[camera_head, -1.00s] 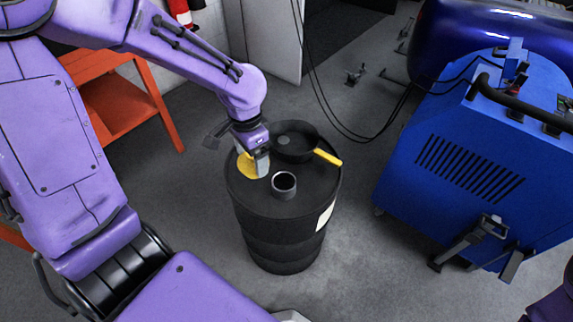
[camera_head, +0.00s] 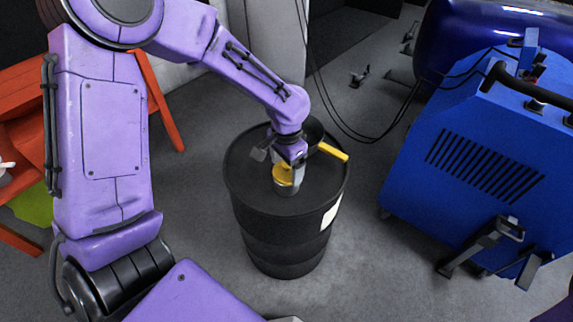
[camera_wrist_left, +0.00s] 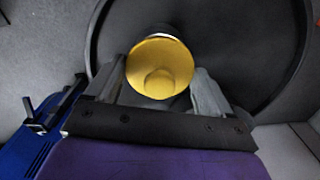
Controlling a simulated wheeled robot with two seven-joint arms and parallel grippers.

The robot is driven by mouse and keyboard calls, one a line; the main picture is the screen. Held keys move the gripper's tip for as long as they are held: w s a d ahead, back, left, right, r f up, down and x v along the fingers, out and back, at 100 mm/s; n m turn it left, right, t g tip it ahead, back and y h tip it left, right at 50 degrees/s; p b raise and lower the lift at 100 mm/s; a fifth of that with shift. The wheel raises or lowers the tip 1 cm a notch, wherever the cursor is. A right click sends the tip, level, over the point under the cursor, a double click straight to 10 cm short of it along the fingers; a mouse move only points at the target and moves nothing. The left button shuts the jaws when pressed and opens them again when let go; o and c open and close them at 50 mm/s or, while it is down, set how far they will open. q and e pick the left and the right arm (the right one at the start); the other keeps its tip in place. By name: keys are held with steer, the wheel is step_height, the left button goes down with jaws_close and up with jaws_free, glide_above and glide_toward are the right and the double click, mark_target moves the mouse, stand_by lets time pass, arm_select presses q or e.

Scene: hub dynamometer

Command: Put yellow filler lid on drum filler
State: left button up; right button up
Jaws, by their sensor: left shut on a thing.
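The yellow filler lid (camera_head: 283,177) is in my left gripper (camera_head: 289,164), over the top of the black drum (camera_head: 248,185). The drum filler (camera_head: 286,189), a short grey round neck, shows just below the lid. In the left wrist view the round yellow lid (camera_wrist_left: 158,66) sits between the two grey fingers of the gripper (camera_wrist_left: 160,85). It covers nearly all of the filler there, with only a pale edge showing behind it. I cannot tell whether the lid touches the filler. My right gripper is not in view.
A blue machine (camera_head: 470,165) stands to the right. An orange table (camera_head: 22,120) is at the left. Grey floor is clear around the drum.

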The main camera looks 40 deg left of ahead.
arm_select(q)
steer(key=shift+f, duration=0.55)
steer(key=o, duration=0.9)
steer(key=shift+r, duration=0.2)
step_height(320, 180, up, 13)
steer(key=p, duration=0.3)
steer(key=shift+f, duration=0.1)
